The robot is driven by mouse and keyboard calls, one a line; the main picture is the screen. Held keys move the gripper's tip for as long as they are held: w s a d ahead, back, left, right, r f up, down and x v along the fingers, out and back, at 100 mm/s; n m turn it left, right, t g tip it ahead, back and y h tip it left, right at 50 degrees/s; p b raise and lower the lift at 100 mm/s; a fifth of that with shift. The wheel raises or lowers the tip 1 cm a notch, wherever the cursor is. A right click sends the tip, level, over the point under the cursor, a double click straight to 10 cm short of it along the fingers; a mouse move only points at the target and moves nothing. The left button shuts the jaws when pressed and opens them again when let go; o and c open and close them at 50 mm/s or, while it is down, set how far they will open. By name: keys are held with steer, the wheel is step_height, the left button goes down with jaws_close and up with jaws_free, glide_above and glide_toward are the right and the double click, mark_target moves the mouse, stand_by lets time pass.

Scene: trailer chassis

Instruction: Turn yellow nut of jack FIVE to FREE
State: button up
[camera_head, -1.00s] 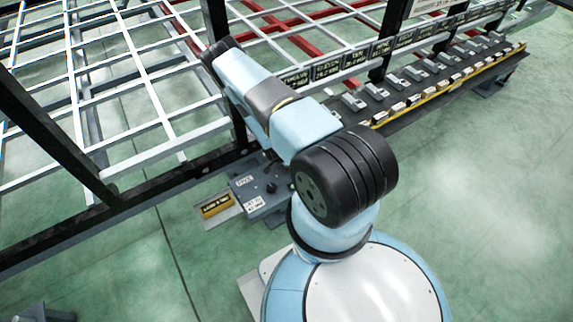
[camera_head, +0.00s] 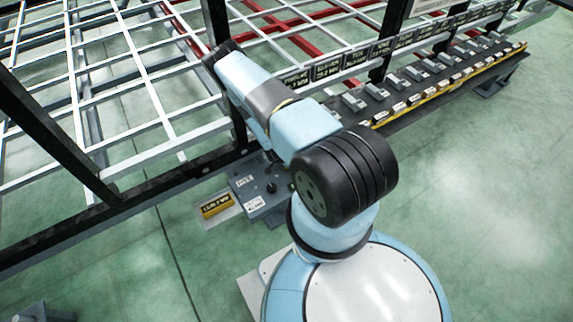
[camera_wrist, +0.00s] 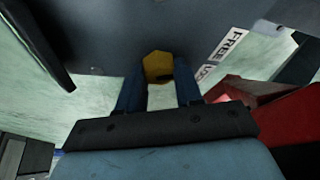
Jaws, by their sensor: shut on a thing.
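The yellow nut (camera_wrist: 157,66) shows in the wrist view, under a dark grey surface. My gripper (camera_wrist: 159,80) has its two blue fingers on either side of the nut and is shut on it. A white label reading FREE (camera_wrist: 224,48) is right of the nut, with part of a second label (camera_wrist: 205,72) below it. In the head view, the grey jack box (camera_head: 262,196) with a FIVE label (camera_head: 244,181) stands beside the frame. My arm hides the gripper and the nut there.
The white and black trailer frame (camera_head: 140,90) fills the left and back. A bench with a row of small blocks (camera_head: 430,85) stands at the right. A red part (camera_wrist: 285,120) lies close to the right of my gripper. Open green floor lies at the right and front.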

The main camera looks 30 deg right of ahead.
steer(key=shift+c, duration=0.3)
steer(key=shift+n+t+y, duration=0.6)
steer(key=shift+n, duration=1.7)
steer(key=o, duration=1)
steer(key=shift+o, duration=0.2)
steer(key=shift+d, duration=0.1)
steer(key=shift+s, duration=0.1)
steer(key=v, duration=1.3)
steer(key=shift+r, duration=0.3)
steer(key=shift+s, duration=0.2)
